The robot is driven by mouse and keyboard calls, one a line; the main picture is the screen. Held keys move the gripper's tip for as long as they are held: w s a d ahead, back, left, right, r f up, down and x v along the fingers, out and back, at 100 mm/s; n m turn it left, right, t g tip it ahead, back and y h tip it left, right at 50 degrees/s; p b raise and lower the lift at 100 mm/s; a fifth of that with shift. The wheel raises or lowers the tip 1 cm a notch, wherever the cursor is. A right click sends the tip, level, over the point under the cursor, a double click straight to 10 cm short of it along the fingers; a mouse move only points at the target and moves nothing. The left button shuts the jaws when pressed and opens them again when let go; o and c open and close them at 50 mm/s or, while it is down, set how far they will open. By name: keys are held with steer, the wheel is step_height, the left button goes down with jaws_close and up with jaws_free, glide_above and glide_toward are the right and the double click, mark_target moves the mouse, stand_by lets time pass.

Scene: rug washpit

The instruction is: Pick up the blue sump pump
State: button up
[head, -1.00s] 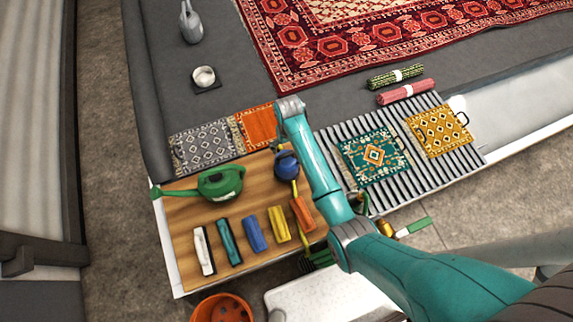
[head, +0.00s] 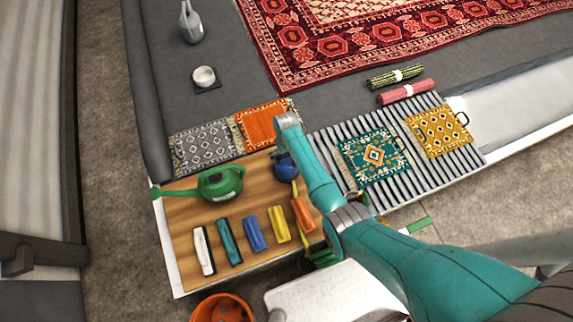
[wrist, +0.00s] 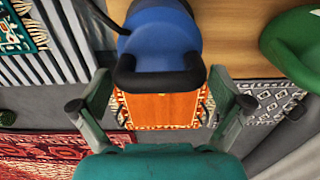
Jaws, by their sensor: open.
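The blue sump pump (head: 286,168) stands on the wooden board, partly hidden behind my arm in the head view. In the wrist view its rounded blue body (wrist: 160,42) and black handle (wrist: 160,78) fill the top middle. My gripper (wrist: 160,96) is open and empty. Its two fingers are spread to the left and right of the pump's handle. I cannot tell how much height separates them from the pump. In the head view my arm hides most of the gripper.
A green watering can (head: 220,184) stands left of the pump. Several coloured brushes, including a yellow one (head: 279,224), lie in front on the board (head: 185,215). Small orange (head: 262,124) and grey (head: 205,147) rugs lie behind. A slatted rack (head: 428,174) is at the right.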

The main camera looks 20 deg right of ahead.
steer(key=shift+f, duration=0.45)
steer(key=c, duration=1.4)
steer(key=shift+r, duration=0.1)
